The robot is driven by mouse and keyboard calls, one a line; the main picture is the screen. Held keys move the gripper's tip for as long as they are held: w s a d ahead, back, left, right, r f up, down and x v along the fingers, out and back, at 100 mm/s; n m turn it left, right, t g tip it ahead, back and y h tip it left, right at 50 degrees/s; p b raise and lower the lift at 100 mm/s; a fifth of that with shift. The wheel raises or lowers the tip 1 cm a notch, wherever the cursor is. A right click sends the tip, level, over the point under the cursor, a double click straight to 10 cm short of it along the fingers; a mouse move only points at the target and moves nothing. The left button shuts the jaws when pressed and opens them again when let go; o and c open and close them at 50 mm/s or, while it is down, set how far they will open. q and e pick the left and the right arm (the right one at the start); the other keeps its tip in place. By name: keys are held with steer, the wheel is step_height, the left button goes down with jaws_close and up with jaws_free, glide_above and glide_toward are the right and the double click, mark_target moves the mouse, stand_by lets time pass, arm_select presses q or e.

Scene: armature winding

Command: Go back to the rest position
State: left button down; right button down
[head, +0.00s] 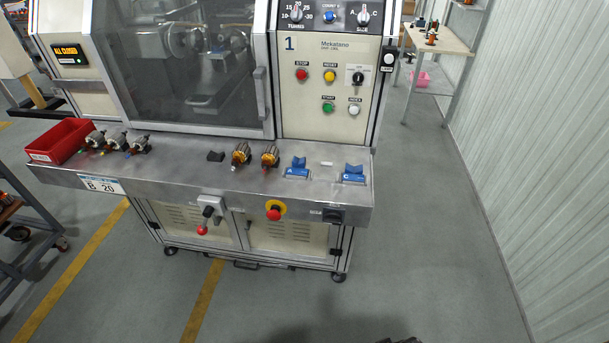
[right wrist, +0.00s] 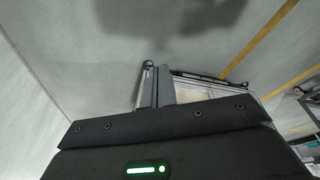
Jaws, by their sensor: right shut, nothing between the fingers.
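My right gripper (right wrist: 158,82) shows in the right wrist view, with its two grey fingers together and nothing between them. It points down over bare floor, apart from the machine. A small dark shape at the bottom edge of the head view may be part of my right arm; I cannot tell. My left gripper is in no view. The winding machine (head: 330,128) stands ahead in the head view, its front window closed, with a metal shelf (head: 200,180) along its front.
On the shelf are a red bin (head: 62,141), several armatures (head: 241,154) and two blue holders (head: 297,168). A red-knobbed lever (head: 203,228) and red stop button (head: 274,213) project from its front. A wall (head: 545,130) stands right. The floor (head: 420,240) in front is clear.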

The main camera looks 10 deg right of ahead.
steer(key=s+f+g+b, duration=0.1)
steer(key=s+f, duration=0.3)
steer(key=f, duration=0.6)
steer(key=s+f+b, duration=0.1)
steer(key=s+f, duration=0.3)
steer(key=f, duration=0.7)
steer(key=s+d+f+b, duration=0.1)
steer(key=s+d+f, duration=0.2)
steer(key=s+f, duration=0.6)
steer(key=shift+s+g, duration=0.4)
steer(key=shift+s, duration=0.75)
steer(key=shift+d+f, duration=0.1)
